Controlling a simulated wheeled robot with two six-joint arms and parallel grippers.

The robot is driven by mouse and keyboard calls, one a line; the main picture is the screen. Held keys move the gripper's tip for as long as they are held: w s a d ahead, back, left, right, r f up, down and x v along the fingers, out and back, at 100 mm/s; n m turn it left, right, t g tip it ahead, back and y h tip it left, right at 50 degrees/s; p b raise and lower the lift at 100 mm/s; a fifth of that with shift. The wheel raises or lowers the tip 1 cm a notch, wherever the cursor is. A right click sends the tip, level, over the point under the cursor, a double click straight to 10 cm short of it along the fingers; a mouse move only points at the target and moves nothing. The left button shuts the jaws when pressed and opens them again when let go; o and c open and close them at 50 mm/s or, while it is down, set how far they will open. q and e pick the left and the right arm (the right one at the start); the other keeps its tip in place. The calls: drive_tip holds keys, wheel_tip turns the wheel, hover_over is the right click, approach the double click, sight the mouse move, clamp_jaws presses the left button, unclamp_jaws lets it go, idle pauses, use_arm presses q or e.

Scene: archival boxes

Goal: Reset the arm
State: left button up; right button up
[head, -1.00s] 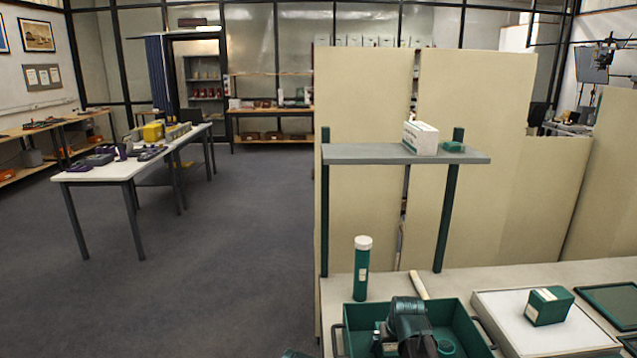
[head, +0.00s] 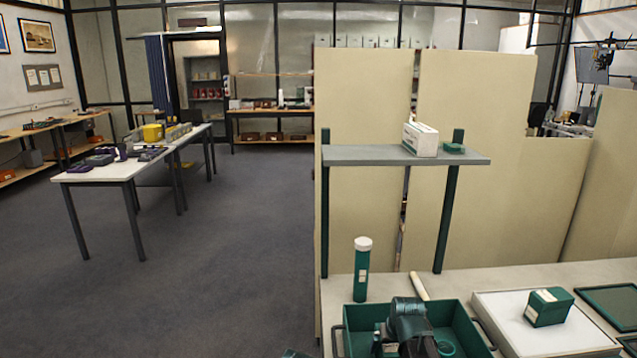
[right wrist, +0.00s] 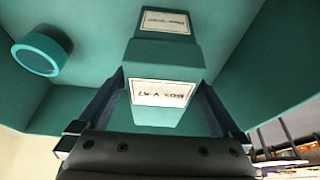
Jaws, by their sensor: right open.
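My right arm (head: 410,325) reaches down into a green tray (head: 465,325) at the bottom of the head view, where its fingertips are hidden. In the right wrist view the right gripper (right wrist: 162,82) is open. Its two dark fingers stand on either side of a green box (right wrist: 165,118) with a white label, which reads upside down. Whether the fingers touch it I cannot tell. A second white label (right wrist: 166,21) shows on green farther up; whether it is the same box is unclear. My left gripper is not in view.
A round teal piece (right wrist: 38,54) lies in the tray. A green tube with a white cap (head: 361,270) stands behind the tray. A green box (head: 549,307) sits on a white board (head: 500,310) to the right. A grey shelf (head: 370,155) rises behind.

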drive_tip(key=p+v, duration=0.9)
drive_tip(key=v, duration=0.1)
drive_tip(key=shift+s+r, duration=0.1)
drive_tip(key=shift+r, duration=0.25)
drive_tip(key=b+x, duration=1.2)
drive_tip(key=x, duration=0.1)
wheel_tip(320, 180, up, 10)
drive_tip(key=p, duration=1)
drive_tip(key=shift+s+r+p, duration=0.1)
drive_tip(key=shift+r+p, duration=0.15)
drive_tip(key=shift+p, duration=0.05)
drive_tip(key=shift+r, duration=0.2)
drive_tip(key=shift+d+f+m, duration=0.15)
drive_tip(key=shift+d+m, duration=0.2)
drive_tip(key=shift+m, duration=0.15)
